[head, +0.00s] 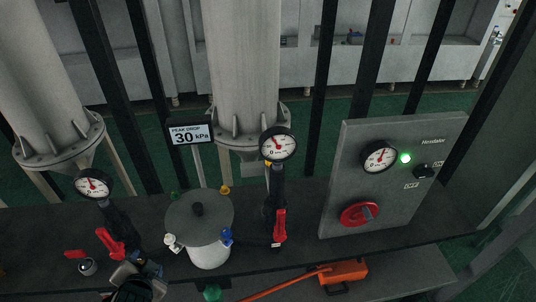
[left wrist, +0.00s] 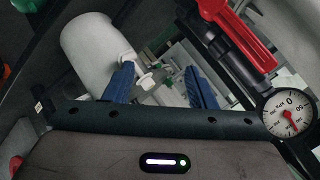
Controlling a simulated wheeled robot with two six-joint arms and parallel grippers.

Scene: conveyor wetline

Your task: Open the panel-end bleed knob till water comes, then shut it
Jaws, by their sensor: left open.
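A grey lidded vessel (head: 198,222) stands on the dark bench. Small knobs sit round its rim: white (head: 174,243) at front left, blue (head: 227,236) at front right, yellow (head: 225,190) at back right, and green at back left. Which of them is the panel-end bleed knob I cannot tell. My left gripper (head: 138,277) is at the bench's front edge, left of the vessel. In the left wrist view my left gripper (left wrist: 158,76) has its blue fingers apart. The white knob (left wrist: 148,82) shows beside the left finger; contact is unclear. No water shows. My right gripper is out of view.
A grey panel (head: 395,175) with a gauge, a lit green lamp and a red handwheel (head: 360,213) stands at right. Red-handled valves (head: 280,226) with gauges flank the vessel. A display (head: 190,133) reads peak drop 30 kPa. An orange tool (head: 343,272) lies in front.

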